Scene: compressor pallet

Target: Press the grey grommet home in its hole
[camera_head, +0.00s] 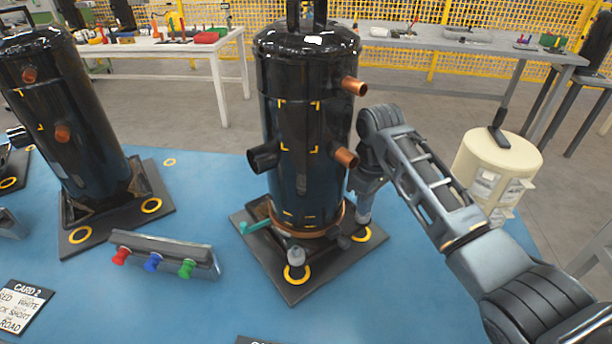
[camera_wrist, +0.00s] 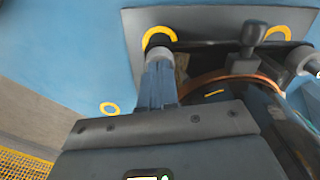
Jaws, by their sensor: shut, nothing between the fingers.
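The black compressor (camera_head: 303,120) stands upright on a dark square base plate (camera_head: 292,287) with yellow rings at its corners. My gripper (camera_head: 363,214) is low over the plate's right corner. In the wrist view my gripper (camera_wrist: 159,64) has its fingers shut, with nothing held. A small grey round piece (camera_wrist: 158,51), apparently the grey grommet, shows at the fingertips, beside a black part (camera_wrist: 157,40) within a yellow ring (camera_wrist: 160,33). I cannot tell whether the fingers touch it or how deep it sits; its hole is hidden. Another grey piece (camera_head: 297,256) stands at the front corner.
A black peg (camera_wrist: 255,34) and a teal part (camera_head: 252,228) sit near the compressor's foot. A rack (camera_head: 165,250) with red, blue and green knobs stands left. Copper stubs (camera_head: 346,157) stick out near my arm. A cream canister (camera_head: 498,165) stands at right.

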